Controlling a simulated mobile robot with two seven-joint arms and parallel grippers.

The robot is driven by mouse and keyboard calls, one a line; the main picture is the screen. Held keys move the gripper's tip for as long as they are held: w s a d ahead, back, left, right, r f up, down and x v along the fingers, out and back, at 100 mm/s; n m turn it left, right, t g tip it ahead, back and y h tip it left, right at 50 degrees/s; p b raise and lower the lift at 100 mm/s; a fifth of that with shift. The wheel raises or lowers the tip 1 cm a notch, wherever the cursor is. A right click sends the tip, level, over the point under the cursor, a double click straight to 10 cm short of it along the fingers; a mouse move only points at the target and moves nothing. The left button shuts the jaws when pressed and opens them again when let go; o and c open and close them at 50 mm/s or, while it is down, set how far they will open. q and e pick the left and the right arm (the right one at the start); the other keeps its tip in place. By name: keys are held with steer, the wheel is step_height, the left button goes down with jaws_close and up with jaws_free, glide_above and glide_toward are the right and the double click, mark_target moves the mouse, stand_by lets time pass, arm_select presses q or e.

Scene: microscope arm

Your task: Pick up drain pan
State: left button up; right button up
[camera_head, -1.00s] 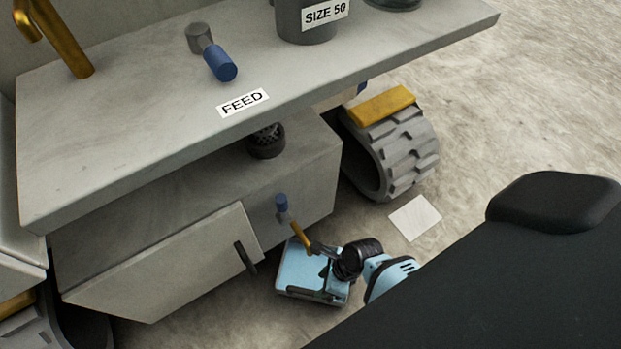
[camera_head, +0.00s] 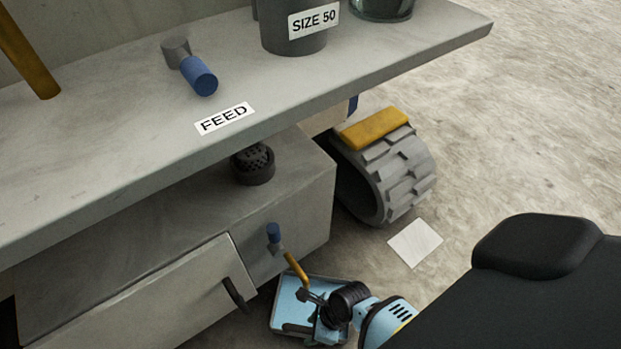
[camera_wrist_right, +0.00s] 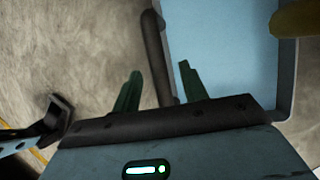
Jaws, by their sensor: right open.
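The drain pan (camera_head: 287,299) is a shallow light-blue tray with a grey rim. It lies on the floor under an orange spout, in front of the grey cabinet. My right gripper (camera_head: 308,314) is over its near right part in the head view and hides some of it. In the right wrist view the pan (camera_wrist_right: 222,50) fills the upper right, with a dark bar-like handle (camera_wrist_right: 156,50) along its left side. My open right gripper (camera_wrist_right: 160,78) has one finger on each side of the handle's line; I cannot tell whether they touch it. My left gripper is not in view.
The orange spout (camera_head: 296,268) with a blue-knobbed valve (camera_head: 274,233) hangs above the pan. A cabinet door with a dark handle (camera_head: 237,296) is to the left. A ridged grey track (camera_head: 400,178) and a pale sheet (camera_head: 415,242) lie to the right. A shelf (camera_head: 130,130) overhangs.

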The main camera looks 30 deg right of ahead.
steer(key=shift+b+x, duration=0.3)
steer(key=shift+x, duration=0.5)
steer(key=shift+f, duration=0.1)
steer(key=shift+f, duration=0.15)
jaws_close()
steer(key=shift+w, duration=0.15)
stand_by(1.2)
